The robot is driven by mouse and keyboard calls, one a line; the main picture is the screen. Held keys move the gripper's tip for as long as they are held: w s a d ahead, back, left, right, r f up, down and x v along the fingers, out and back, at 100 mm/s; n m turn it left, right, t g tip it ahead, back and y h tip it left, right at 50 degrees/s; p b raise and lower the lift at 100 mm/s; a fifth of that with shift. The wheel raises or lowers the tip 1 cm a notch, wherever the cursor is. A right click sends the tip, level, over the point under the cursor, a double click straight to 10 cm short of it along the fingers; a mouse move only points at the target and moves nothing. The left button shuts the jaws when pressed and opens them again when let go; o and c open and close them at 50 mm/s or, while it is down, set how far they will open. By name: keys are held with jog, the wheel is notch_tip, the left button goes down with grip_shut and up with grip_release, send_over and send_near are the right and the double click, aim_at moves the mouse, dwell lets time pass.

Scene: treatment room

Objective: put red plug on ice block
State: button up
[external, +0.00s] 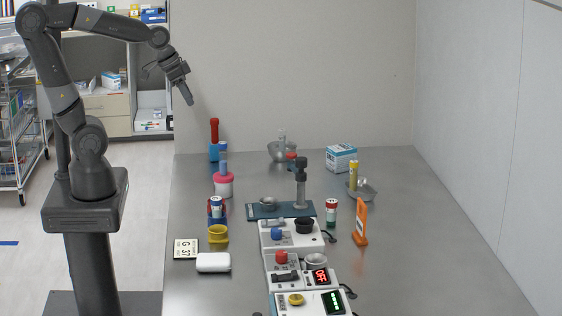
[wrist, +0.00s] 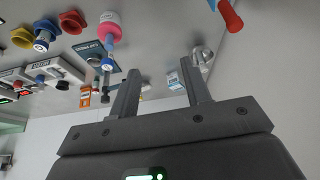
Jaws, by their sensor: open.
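A tall red plug-like piece (external: 214,129) stands upright at the back left of the steel table. A light blue block (external: 213,153) is at its foot, likely the ice block; I cannot tell whether the red piece rests on it or stands behind it. In the wrist view the red piece (wrist: 231,17) is at the top right, with a sliver of blue (wrist: 211,4) beside it. My gripper (external: 189,99) is high in the air, left of and above the red piece. In the wrist view my gripper (wrist: 160,68) has its fingers apart with nothing between them.
A pink-lidded jar (external: 224,188) and blue-topped vial stand just in front. A metal bowl (external: 281,153), white-blue box (external: 341,158), dark stand (external: 301,185) and yellow cup (external: 218,234) are nearby. Switch boxes (external: 291,238) run down the middle. The table's right side is clear.

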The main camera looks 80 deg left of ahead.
jog(key=s+d+r+m, duration=0.1)
jog(key=s+d+r, duration=0.1)
jog(key=s+d, duration=0.5)
jog(key=shift+t+h, duration=0.3)
